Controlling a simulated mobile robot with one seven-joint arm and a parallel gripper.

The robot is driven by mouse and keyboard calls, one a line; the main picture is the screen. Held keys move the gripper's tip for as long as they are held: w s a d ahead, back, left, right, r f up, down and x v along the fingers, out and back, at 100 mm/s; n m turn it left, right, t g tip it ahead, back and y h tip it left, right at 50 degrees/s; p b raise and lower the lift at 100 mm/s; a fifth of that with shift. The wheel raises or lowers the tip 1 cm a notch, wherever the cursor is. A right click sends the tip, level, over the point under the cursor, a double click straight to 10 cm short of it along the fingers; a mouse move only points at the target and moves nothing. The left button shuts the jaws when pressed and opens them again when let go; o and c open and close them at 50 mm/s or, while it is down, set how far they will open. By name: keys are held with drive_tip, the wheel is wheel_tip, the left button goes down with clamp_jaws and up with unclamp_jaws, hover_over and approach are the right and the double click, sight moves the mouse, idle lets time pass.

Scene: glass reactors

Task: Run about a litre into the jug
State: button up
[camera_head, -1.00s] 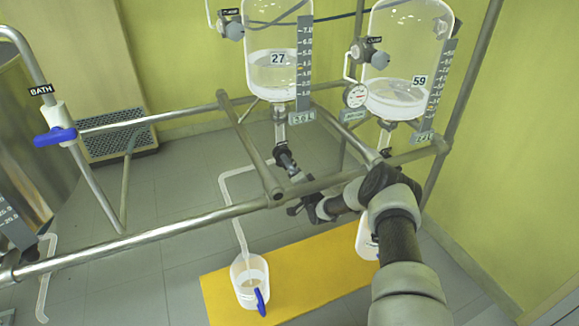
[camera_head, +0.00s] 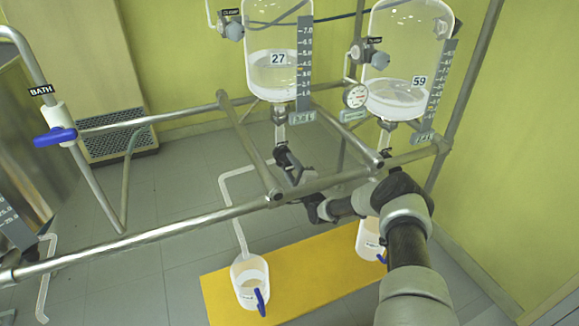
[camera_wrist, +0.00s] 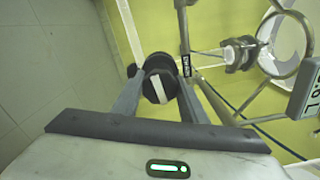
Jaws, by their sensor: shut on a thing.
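The glass vessel marked 27 (camera_head: 272,75) holds clear liquid in its lower part, beside a grey scale (camera_head: 304,70). Below its outlet is a black valve (camera_head: 282,153), with a white bent spout tube (camera_head: 228,190) leading down to a white jug with a blue handle (camera_head: 249,270). The jug stands upright under the tube's end; its fill and any running stream are not clear. My gripper (camera_wrist: 158,86) is shut on a round black valve handle with a white stripe (camera_wrist: 157,91). In the head view my wrist partly hides this spot.
The vessel marked 59 (camera_head: 398,90) hangs to the right, with a second jug (camera_head: 368,240) below it. Both jugs stand on a yellow mat (camera_head: 300,268). Metal rails (camera_head: 150,240) cross in front. A blue-handled tap (camera_head: 56,136) labelled BATH is at left.

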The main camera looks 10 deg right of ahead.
drive_tip(key=shift+f+m, duration=0.1)
drive_tip(key=shift+m, duration=0.3)
drive_tip(key=o, duration=1.1)
drive_tip(key=shift+c, duration=0.2)
drive_tip(key=shift+s, duration=0.15)
drive_tip(key=p+v, duration=0.4)
drive_tip(key=v, duration=1.3)
drive_tip(key=shift+s, duration=0.1)
